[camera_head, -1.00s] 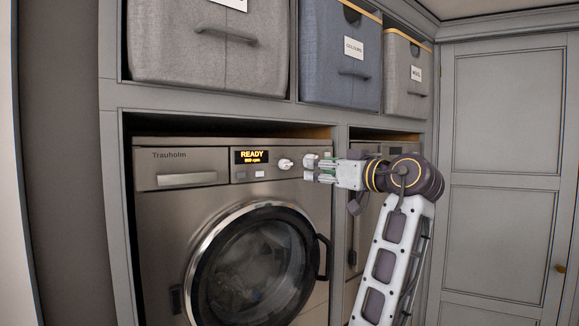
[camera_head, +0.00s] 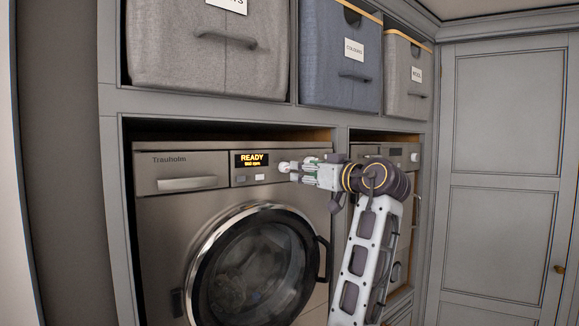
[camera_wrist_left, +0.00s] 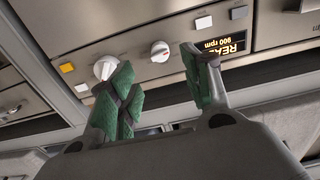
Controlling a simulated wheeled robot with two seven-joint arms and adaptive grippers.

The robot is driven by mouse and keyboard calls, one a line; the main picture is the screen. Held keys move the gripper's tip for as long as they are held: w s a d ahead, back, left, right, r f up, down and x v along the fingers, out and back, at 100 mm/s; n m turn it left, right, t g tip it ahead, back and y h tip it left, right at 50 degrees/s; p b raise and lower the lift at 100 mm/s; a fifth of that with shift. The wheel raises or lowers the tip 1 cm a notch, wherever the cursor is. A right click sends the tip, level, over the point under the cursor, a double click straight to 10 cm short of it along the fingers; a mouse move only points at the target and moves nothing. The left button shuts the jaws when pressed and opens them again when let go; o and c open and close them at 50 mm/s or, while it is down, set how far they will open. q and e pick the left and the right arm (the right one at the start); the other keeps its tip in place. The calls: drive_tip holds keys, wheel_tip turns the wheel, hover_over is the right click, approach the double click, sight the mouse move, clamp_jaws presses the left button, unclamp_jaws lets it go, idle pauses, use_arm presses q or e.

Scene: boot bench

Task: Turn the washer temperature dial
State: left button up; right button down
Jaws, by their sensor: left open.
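The washer (camera_head: 160,240) has a panel with a lit display (camera_head: 251,159) reading READY. A pale dial (camera_head: 284,167) sits just right of the display. In the left wrist view, where the panel appears upside down, this dial (camera_wrist_left: 160,51) shows in the gap between the fingers. A second dial (camera_wrist_left: 105,66) is partly behind one finger; neither dial's label is readable. My left gripper (camera_head: 304,170) is open in front of the panel, close to the first dial; I cannot tell whether it touches. Its green-padded fingers (camera_wrist_left: 158,82) show apart. My right gripper is out of view.
The washer's round door (camera_head: 255,262) is shut, with a dark handle (camera_head: 324,258) at its right. A second machine (camera_head: 404,157) stands to the right. Fabric bins (camera_head: 210,60) fill the shelf above. Panel buttons (camera_wrist_left: 204,22) lie near the dials.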

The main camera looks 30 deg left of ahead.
sight(289, 168)
use_arm(q)
drive_tip(key=p+x, duration=0.2)
drive_tip(key=x, duration=0.6)
drive_tip(key=shift+w+a, duration=0.1)
drive_tip(key=shift+c, duration=0.2)
drive_tip(key=c, duration=1)
